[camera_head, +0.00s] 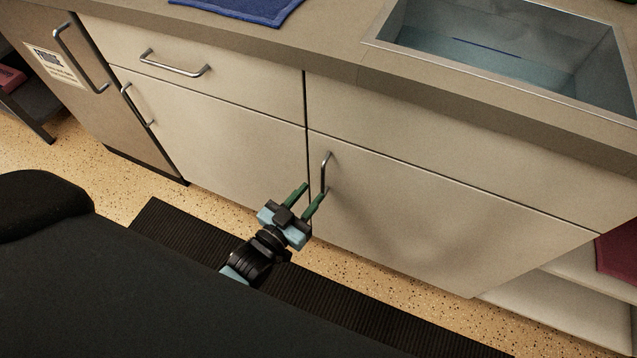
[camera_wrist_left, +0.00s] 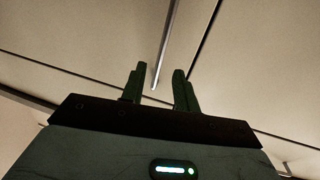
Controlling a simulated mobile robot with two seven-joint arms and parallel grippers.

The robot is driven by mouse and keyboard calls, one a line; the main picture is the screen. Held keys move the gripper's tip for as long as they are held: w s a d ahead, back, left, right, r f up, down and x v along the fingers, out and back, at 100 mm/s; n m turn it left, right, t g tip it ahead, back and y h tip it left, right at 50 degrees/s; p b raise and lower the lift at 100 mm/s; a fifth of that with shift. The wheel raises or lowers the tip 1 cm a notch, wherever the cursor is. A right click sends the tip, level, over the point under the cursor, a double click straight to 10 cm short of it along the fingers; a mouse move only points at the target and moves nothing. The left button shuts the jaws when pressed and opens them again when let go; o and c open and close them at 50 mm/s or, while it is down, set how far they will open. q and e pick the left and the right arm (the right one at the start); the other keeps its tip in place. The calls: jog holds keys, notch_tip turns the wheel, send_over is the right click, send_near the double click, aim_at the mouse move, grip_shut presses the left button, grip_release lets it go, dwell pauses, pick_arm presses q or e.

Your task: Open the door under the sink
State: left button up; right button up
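The sink (camera_head: 480,86) is set in the counter at the upper right. The door under it (camera_head: 420,205) is a beige panel and looks closed, flush with the cabinet front. Its handle (camera_head: 326,172) is a vertical metal bar near the door's left edge. My left gripper (camera_head: 309,193) is open, its two green fingers pointing at the handle's lower part. In the left wrist view the handle (camera_wrist_left: 166,45) runs up from between the two fingertips (camera_wrist_left: 159,75); I cannot tell whether they touch it. My right gripper is in neither view.
Left of the door are a drawer (camera_head: 200,85) and another door (camera_head: 210,130) with handles. A dark ribbed mat (camera_head: 350,300) lies on the speckled floor. An open shelf (camera_head: 575,305) is at the lower right. A blue cloth (camera_head: 245,8) lies on the counter.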

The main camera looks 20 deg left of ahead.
aim_at(322, 181)
pick_arm(q)
jog(key=shift+x, duration=2.25)
grip_shut()
